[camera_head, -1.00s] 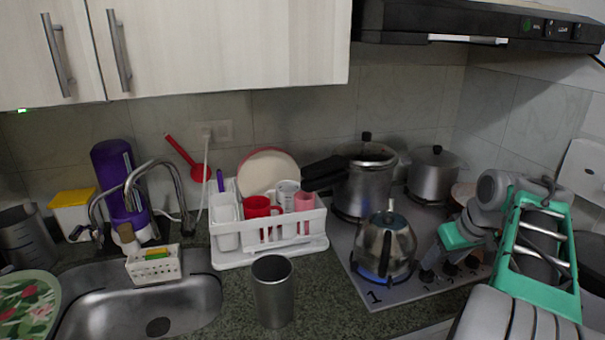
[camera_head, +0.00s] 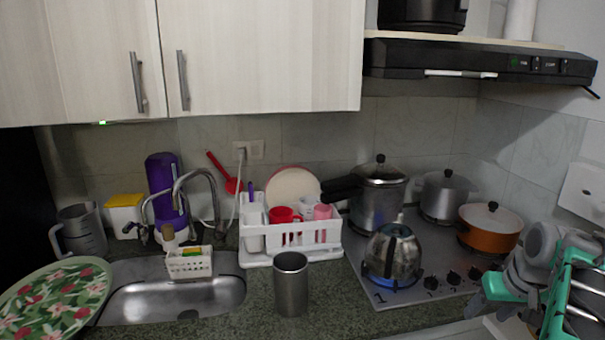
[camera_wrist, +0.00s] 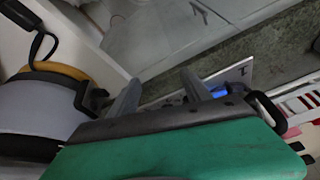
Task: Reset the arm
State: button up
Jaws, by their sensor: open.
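My gripper (camera_wrist: 160,92) shows in the wrist view as a green body with two grey fingers. The fingers stand apart with nothing between them. The steel stove edge and a small blue glow lie beyond them. In the head view my grey and green arm is folded at the lower right, in front of the stove's right side. I cannot make out the fingertips there.
The stove (camera_head: 388,293) holds a kettle (camera_head: 393,252), a pressure cooker (camera_head: 378,200), a steel pot (camera_head: 440,195) and an orange pan (camera_head: 489,234). A steel cup (camera_head: 291,285) stands before the white dish rack (camera_head: 292,256). The sink (camera_head: 175,298) is left, with a floral plate (camera_head: 50,300).

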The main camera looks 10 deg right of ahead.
jog(key=s+a+f+m+g, duration=0.3)
jog(key=s+a+f+m, duration=0.2)
jog(key=s+a+f, duration=0.4)
jog(key=a+r+n+t+p, duration=0.1)
jog(key=a+n, duration=0.3)
jog(key=a, duration=0.7)
jog(key=w+a+r+n+p, duration=0.1)
jog(key=a+r+n+p, duration=0.2)
jog(key=a, duration=0.9)
jog(key=shift+w+r+n+t+y, duration=0.3)
jog(key=shift+r+n+t, duration=0.1)
jog(key=shift+r+n, duration=0.25)
